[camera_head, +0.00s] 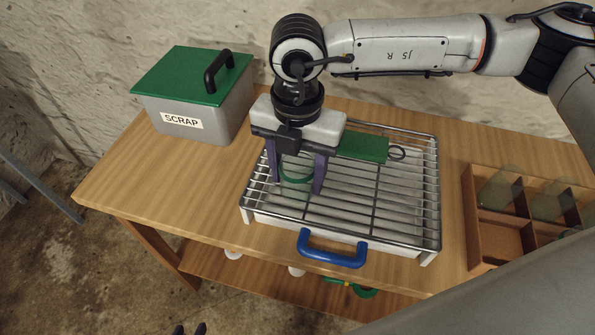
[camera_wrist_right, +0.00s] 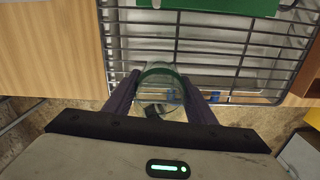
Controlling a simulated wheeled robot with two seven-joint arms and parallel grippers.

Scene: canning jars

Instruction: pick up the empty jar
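A clear see-through jar with a green ring (camera_head: 296,179) is at the left part of the wire rack, between the fingers of my right gripper (camera_head: 296,187). In the right wrist view the jar (camera_wrist_right: 160,73) sits between the two dark fingertips (camera_wrist_right: 160,88), and nothing shows inside it. The fingers lie close along both sides of the glass. I cannot tell whether they press on it, or whether its base rests on the rack.
The wire rack (camera_head: 400,200) has a blue handle (camera_head: 333,250) at its front and carries a green plate (camera_head: 362,148) with a wire loop. A grey SCRAP bin (camera_head: 185,121) with a green lid stands left. A divided wooden tray (camera_head: 500,238) with glassy items is right.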

